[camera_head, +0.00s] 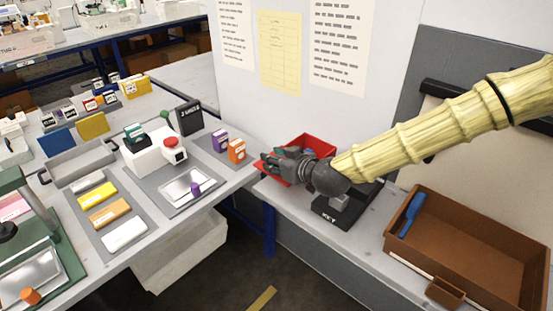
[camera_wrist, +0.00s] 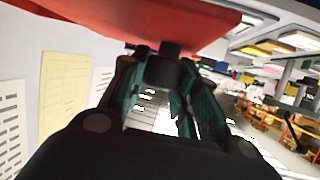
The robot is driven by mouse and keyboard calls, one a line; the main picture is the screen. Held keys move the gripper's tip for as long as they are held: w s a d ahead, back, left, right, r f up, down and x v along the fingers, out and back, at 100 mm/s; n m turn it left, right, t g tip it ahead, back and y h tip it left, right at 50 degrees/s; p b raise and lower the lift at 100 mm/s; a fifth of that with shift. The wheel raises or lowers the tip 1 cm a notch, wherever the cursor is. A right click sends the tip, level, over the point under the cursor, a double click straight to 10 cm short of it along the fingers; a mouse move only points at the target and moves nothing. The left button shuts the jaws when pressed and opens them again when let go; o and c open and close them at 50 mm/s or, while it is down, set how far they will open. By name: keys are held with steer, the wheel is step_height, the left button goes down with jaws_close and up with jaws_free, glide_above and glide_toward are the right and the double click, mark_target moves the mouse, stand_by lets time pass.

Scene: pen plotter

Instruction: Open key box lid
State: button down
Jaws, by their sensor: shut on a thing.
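The red key box lid (camera_head: 322,143) shows behind my gripper (camera_head: 272,161) in the head view. It looks raised and tilted, with part of its hollow inner side visible. In the wrist view the red lid (camera_wrist: 150,20) fills the top, and a dark knob (camera_wrist: 170,50) on it sits between the fingertips of my gripper (camera_wrist: 168,72). My gripper is shut on this knob. Below my wrist stands the black key box base (camera_head: 330,214), marked KEY, with a grey block on it. My wrist hides part of the base and lid.
A brown tray (camera_head: 450,205) with a blue tool (camera_head: 411,214) lies right of the base. The white wall (camera_head: 300,105) with paper sheets rises close behind.

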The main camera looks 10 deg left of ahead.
steer(key=c, duration=1.1)
jaws_free()
steer(key=shift+o, duration=0.2)
steer(key=v, duration=1.2)
